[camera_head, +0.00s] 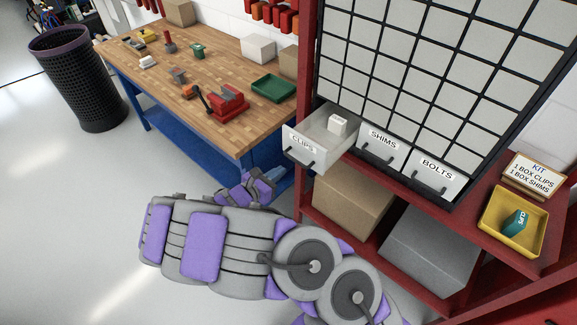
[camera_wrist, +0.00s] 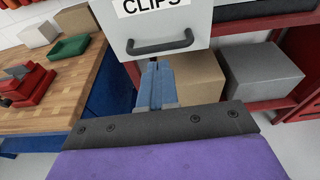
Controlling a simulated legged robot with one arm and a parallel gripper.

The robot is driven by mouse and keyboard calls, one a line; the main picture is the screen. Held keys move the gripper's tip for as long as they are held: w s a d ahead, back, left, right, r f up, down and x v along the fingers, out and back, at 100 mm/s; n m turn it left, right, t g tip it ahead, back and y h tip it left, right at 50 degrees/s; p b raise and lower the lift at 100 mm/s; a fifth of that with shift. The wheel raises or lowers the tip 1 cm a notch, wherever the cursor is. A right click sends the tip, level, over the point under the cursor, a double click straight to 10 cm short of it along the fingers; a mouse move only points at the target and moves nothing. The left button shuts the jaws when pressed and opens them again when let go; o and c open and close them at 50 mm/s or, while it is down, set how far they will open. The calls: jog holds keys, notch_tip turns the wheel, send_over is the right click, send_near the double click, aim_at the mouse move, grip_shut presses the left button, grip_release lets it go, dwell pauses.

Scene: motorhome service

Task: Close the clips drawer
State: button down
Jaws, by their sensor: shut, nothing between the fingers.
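The clips drawer (camera_head: 305,146) is pulled out from the red-framed cabinet, with a small white box (camera_head: 338,124) inside. Its front also shows in the wrist view, with the CLIPS label and a dark handle (camera_wrist: 160,45). My gripper (camera_wrist: 157,72) is shut and empty, with its blue-grey fingers together. In the wrist view its tips appear just below the handle; I cannot tell whether they touch. In the head view my gripper (camera_head: 274,173) is below and left of the drawer front. The shims drawer (camera_head: 380,145) and bolts drawer (camera_head: 433,175) beside it are shut.
A wooden workbench (camera_head: 215,75) with a red vise (camera_head: 228,101) and green tray (camera_head: 273,88) stands left of the cabinet. Cardboard (camera_head: 350,205) and grey (camera_head: 432,247) boxes sit on the shelf below.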

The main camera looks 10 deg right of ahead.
jog(key=shift+b+x, duration=0.3)
jog(key=shift+x, duration=2.45)
jog(key=shift+w, duration=0.1)
jog(key=shift+a, duration=0.15)
